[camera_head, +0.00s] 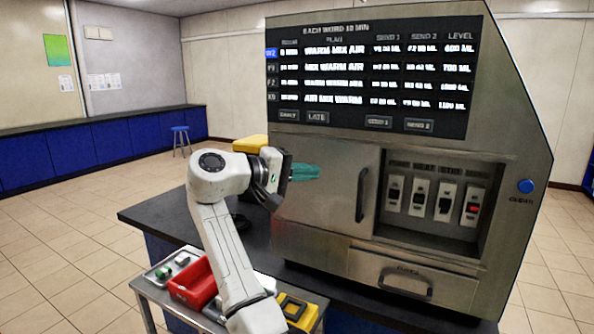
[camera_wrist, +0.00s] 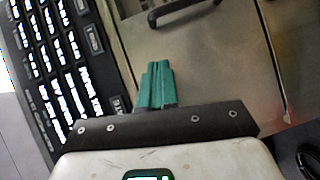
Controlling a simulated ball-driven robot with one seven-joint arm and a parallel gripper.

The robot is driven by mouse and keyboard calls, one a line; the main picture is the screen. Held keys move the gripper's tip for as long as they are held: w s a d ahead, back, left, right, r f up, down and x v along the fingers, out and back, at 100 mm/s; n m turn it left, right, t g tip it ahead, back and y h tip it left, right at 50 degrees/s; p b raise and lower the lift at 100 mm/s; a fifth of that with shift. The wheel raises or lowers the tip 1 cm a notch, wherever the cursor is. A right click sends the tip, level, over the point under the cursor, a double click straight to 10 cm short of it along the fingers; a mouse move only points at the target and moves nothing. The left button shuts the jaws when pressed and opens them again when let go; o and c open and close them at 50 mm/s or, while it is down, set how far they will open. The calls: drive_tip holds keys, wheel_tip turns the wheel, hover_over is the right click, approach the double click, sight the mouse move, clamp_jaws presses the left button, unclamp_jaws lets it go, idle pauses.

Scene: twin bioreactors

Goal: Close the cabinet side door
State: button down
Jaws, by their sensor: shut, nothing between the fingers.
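The cabinet (camera_head: 300,250) is a large grey metal unit on a dark counter. Its door (camera_head: 322,205), left of the switch bay, has a dark vertical handle (camera_head: 361,195) near its right edge. The door looks about flush with the front, but I cannot tell whether a small gap remains. My gripper (camera_head: 306,172) has teal fingers, shut and empty, in front of the door's upper left part, below the screen. In the wrist view my gripper (camera_wrist: 157,87) points across the door face (camera_wrist: 225,65), with the handle (camera_wrist: 185,10) beyond the fingertips. Contact cannot be told.
A black screen (camera_head: 375,75) sits above the door. Several switches (camera_head: 433,200) fill the bay at right, above a drawer (camera_head: 405,280). A cart below holds a red bin (camera_head: 193,285) and a yellow item (camera_head: 298,311). A yellow object (camera_head: 250,144) stands behind my arm.

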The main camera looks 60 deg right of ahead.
sight(345, 176)
drive_tip(key=shift+s+d+f+p, duration=0.25)
drive_tip(key=shift+s+d+p, duration=0.05)
drive_tip(key=shift+s+d, duration=0.75)
drive_tip(key=shift+s+d+f+p, duration=0.3)
drive_tip(key=shift+s+d, duration=0.5)
drive_tip(key=shift+s, duration=0.3)
drive_tip(key=shift+s+d+f+p, duration=0.2)
drive_tip(key=shift+s+d+p, duration=0.1)
drive_tip(key=shift+s+d, duration=0.75)
drive_tip(key=shift+a, duration=0.1)
drive_tip(key=shift+s, duration=0.1)
